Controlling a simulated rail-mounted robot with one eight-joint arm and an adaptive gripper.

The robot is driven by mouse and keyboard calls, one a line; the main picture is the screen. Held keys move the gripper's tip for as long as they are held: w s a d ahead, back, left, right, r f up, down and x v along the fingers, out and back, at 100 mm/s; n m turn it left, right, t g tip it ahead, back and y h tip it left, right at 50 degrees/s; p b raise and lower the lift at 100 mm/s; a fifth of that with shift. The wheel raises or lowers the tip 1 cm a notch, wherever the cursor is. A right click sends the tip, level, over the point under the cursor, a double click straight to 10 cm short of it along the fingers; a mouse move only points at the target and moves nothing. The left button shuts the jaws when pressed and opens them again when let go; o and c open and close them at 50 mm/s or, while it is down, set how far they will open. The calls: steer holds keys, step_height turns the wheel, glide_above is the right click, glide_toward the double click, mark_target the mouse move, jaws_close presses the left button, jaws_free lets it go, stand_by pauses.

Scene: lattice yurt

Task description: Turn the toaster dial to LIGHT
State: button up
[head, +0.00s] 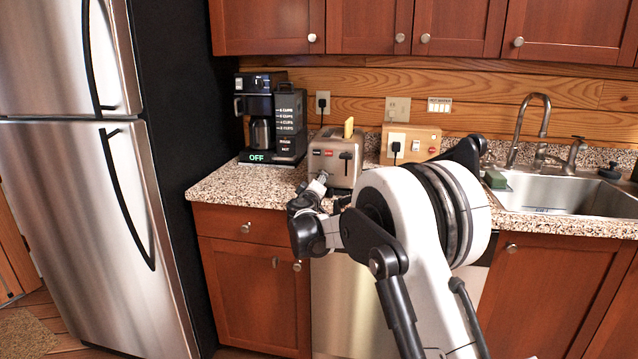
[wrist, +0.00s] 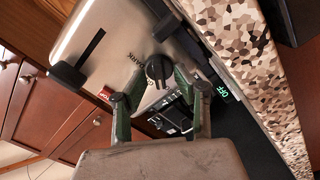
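The silver toaster (head: 322,158) stands on the counter in the head view, with a bread slice (head: 348,127) sticking up from its top. Its face fills the upper left of the wrist view (wrist: 95,50), tilted. The black round dial (wrist: 158,69) is in the wrist view, with dark lettering beside it that seems to read DARK; where the dial points is unclear. My gripper (wrist: 154,88) is open, its two green-grey fingers on either side of the dial. I cannot tell whether they touch it. In the head view my gripper (head: 318,185) is at the toaster's lower front, hiding the dial.
A black coffee maker (head: 258,110) with an OFF display stands left of the toaster. A wooden box (head: 425,137) with a plugged-in cord is to the right, then a sink (head: 560,192). The speckled counter (head: 232,185) is clear at front left.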

steer(key=s+a, duration=0.1)
steer(key=s, duration=1.1)
steer(key=shift+a, duration=0.2)
